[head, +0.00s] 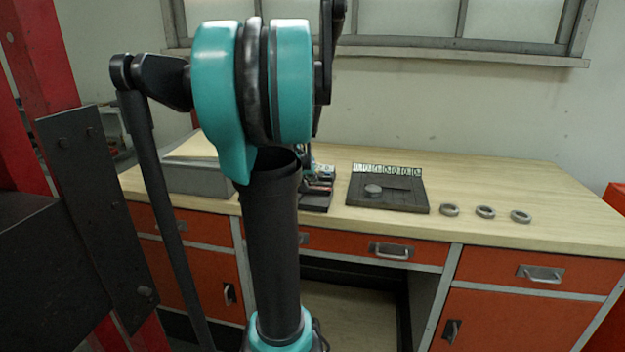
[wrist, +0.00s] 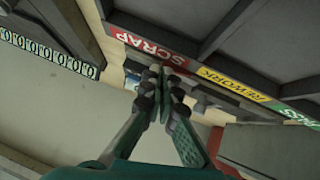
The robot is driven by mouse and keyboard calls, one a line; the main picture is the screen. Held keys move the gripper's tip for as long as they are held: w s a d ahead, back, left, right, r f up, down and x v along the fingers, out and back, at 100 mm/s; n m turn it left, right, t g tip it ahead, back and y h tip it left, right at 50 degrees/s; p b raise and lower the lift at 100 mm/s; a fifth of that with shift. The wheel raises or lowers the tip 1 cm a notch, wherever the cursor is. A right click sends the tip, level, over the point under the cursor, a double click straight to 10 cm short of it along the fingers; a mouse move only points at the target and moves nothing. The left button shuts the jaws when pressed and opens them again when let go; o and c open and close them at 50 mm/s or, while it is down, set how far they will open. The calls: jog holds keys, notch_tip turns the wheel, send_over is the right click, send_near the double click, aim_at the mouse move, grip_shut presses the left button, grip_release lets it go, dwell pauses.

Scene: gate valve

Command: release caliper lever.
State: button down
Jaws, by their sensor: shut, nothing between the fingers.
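My gripper (wrist: 167,80) shows in the wrist view with its two fingers together and nothing visible between them. Its tips are beside the red SCRAP label (wrist: 158,46) on the edge of a dark sorting tray (wrist: 245,25). I cannot make out a caliper or its lever in either view. Small pale and bluish shapes past the fingertips are too blurred and covered to identify. In the head view my arm hides the gripper and part of the same tray (head: 316,200) on the bench.
A dark board (head: 405,194) with a numbered strip bears a grey disc (head: 373,190). Three grey rings (head: 485,212) lie at right on the wooden bench (head: 560,235). A grey box (head: 195,178) stands at left. Bare bench top lies around the rings.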

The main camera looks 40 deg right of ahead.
jog(key=shift+w+a+f, duration=0.35)
jog(key=shift+w+a, duration=0.15)
jog(key=shift+w, duration=0.05)
